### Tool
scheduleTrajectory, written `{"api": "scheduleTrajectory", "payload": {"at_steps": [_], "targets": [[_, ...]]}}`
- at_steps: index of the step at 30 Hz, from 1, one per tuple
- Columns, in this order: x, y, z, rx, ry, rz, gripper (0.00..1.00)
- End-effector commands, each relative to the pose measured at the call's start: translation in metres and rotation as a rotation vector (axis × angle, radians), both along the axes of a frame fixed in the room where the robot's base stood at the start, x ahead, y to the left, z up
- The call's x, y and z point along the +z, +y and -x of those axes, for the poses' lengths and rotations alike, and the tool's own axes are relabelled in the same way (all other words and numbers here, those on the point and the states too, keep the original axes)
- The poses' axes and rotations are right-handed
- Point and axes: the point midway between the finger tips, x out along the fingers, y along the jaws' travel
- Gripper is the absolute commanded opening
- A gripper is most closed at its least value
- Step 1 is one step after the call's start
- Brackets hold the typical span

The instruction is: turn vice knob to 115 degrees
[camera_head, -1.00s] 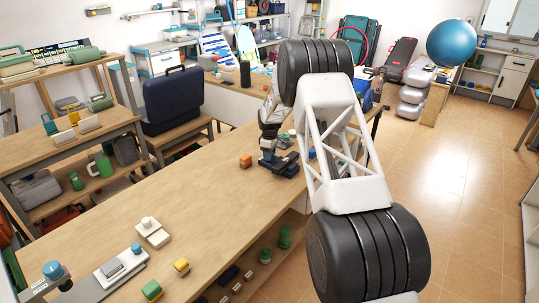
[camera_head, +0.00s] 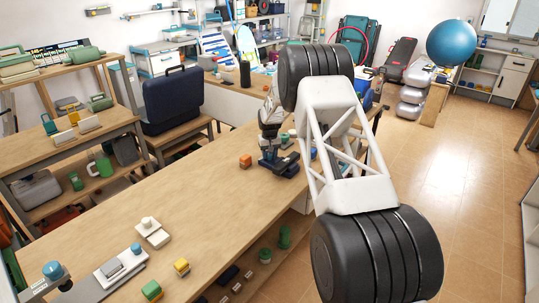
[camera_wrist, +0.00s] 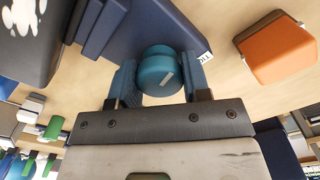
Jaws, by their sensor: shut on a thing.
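The blue round vice knob (camera_wrist: 158,72) has a slanted white mark on its face. In the wrist view it sits between the two blue fingers of my gripper (camera_wrist: 160,84), which is shut on it. The dark navy vice body (camera_wrist: 168,25) is just behind the knob. In the head view the vice (camera_head: 284,166) stands on the long wooden bench, with my gripper's end beside it. The knob is hidden there by my arm, and its exact angle cannot be read.
An orange block (camera_head: 245,161) lies on the bench left of the vice; it also shows in the wrist view (camera_wrist: 278,48). A white block with a knob (camera_head: 152,232) is nearer on the bench (camera_head: 205,205). A dark blue case (camera_head: 181,98) stands behind.

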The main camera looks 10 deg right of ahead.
Motion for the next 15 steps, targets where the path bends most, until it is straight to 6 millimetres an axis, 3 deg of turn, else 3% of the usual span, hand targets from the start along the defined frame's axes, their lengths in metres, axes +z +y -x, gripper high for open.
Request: {"api": "scheduleTrajectory", "payload": {"at_steps": [15], "targets": [[0.0007,-0.0004,0.0003,-0.469,0.001,0.000,0.20]]}}
